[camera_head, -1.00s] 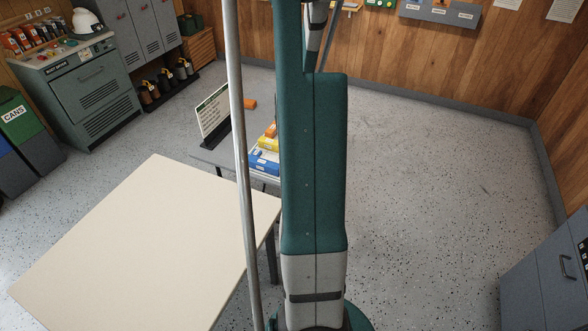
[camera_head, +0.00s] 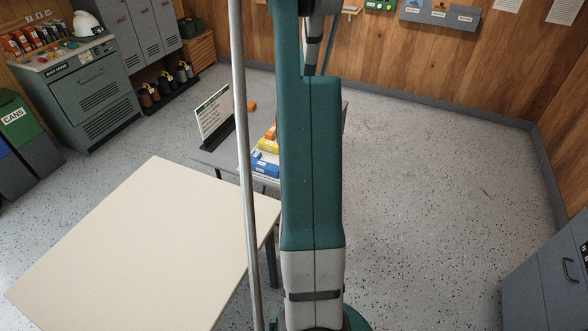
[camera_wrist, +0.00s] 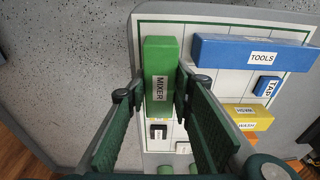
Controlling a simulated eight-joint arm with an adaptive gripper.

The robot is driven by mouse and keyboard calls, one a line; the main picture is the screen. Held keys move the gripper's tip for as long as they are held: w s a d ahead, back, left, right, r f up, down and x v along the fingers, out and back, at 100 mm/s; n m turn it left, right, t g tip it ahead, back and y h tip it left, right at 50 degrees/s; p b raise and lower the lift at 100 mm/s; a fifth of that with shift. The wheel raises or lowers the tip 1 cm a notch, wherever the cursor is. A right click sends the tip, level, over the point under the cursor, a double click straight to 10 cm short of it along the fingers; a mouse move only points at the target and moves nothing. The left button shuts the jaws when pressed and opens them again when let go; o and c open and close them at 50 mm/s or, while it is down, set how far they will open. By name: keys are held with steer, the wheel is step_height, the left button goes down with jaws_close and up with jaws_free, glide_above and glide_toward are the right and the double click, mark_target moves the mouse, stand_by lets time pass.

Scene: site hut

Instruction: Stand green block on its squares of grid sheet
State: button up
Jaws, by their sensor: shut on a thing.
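The green block (camera_wrist: 160,60), labelled MIXER, is between the fingers of my gripper (camera_wrist: 158,90) in the wrist view. My gripper is shut on it. The block's far end overlaps the upper left of the white grid sheet (camera_wrist: 222,84), which has a green border and dark lines. I cannot tell whether the block touches the sheet. The fingers and block hide part of the sheet's left side. In the head view my arm hides the gripper and the green block.
A long blue TOOLS block (camera_wrist: 250,53), a small blue block (camera_wrist: 266,86) and yellow blocks (camera_wrist: 248,117) are on the sheet's right. A small white-and-black block (camera_wrist: 157,131) lies near the fingers. The grey table (camera_head: 222,158) also bears a sign (camera_head: 214,114) and an orange block (camera_head: 252,106).

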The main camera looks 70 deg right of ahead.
steer(key=shift+f, duration=1.3)
steer(key=shift+f+b, duration=0.15)
steer(key=shift+b, duration=0.25)
steer(key=o, duration=0.7)
steer(key=shift+c, duration=0.2)
steer(key=shift+a+r+p, duration=0.25)
steer(key=shift+r+p, duration=0.15)
steer(key=shift+r, duration=1.65)
steer(key=shift+a+r+p, duration=0.2)
steer(key=shift+r+p, duration=0.2)
steer(key=shift+r, duration=1.65)
steer(key=shift+a+r+p, duration=0.25)
steer(key=shift+r+p, duration=0.15)
steer(key=shift+r, duration=1.65)
